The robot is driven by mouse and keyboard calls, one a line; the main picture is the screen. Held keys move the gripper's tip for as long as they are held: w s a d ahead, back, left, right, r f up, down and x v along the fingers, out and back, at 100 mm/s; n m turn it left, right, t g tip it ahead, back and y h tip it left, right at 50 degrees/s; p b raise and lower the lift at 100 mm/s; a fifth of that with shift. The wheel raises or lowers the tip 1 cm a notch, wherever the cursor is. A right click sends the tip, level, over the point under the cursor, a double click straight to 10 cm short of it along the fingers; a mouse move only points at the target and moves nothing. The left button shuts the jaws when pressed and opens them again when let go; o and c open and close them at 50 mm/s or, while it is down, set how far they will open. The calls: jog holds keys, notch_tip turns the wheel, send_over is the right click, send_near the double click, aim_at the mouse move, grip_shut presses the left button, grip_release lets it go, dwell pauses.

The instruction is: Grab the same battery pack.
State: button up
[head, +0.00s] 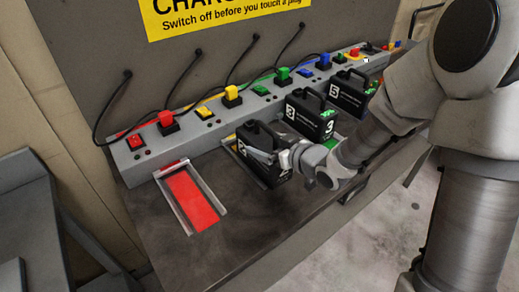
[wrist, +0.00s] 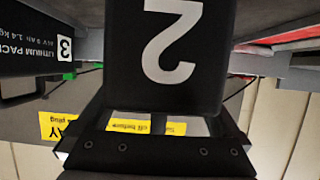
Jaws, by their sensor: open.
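The black battery pack marked 2 (wrist: 165,60) fills the upper middle of the wrist view, its white numeral upside down. In the head view the same pack (head: 251,138) stands upright in a bay on the bench, its handle on top. My gripper (head: 270,157) is open in front of this pack, very close to it, and hides part of its face. I cannot tell whether it touches. A dark bar with bolts (wrist: 160,153) crosses the bottom of the wrist view; whether it is the handle or part of my gripper is unclear.
Pack 3 (head: 309,119) and pack 5 (head: 350,92) stand to the right, close by. An empty red bay (head: 191,199) lies left. Behind runs a grey charger strip (head: 140,160) with coloured plugs and hanging cables. The bench front (head: 265,225) is clear.

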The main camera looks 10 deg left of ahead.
grip_shut()
jog(key=shift+w+r, duration=0.1)
jog(key=shift+r, duration=0.15)
dwell(0.4)
